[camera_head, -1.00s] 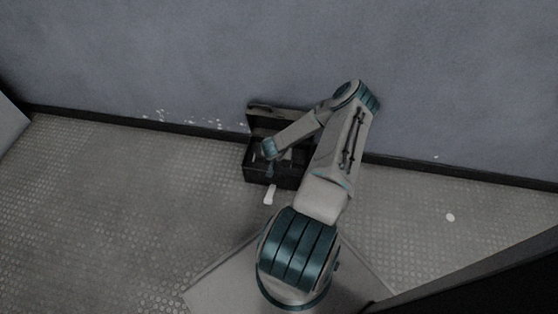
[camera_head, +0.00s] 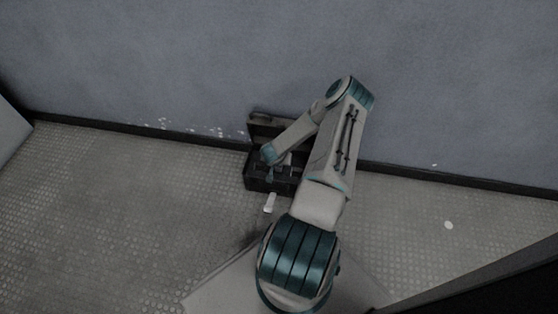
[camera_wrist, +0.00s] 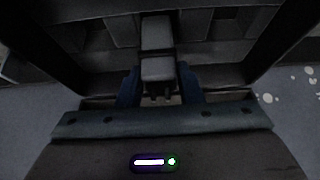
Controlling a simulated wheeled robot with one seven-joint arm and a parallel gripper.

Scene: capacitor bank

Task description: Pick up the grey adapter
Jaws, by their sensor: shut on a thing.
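The grey adapter (camera_wrist: 158,69) is in the middle of the wrist view, a light grey block with short dark prongs at its lower end. My gripper (camera_wrist: 160,88) has its blue fingers on either side of the adapter and is shut on it. Behind it is the dark inside of a box with compartments. In the head view my gripper (camera_head: 270,178) is small, over the front left part of the open black case (camera_head: 262,184). The adapter cannot be made out there.
The case stands on the floor by the wall, its lid (camera_head: 272,121) raised at the back. A small white object (camera_head: 270,203) lies on the floor in front of it. White specks (camera_head: 200,129) mark the lower wall. The patterned floor (camera_head: 110,190) at left is clear.

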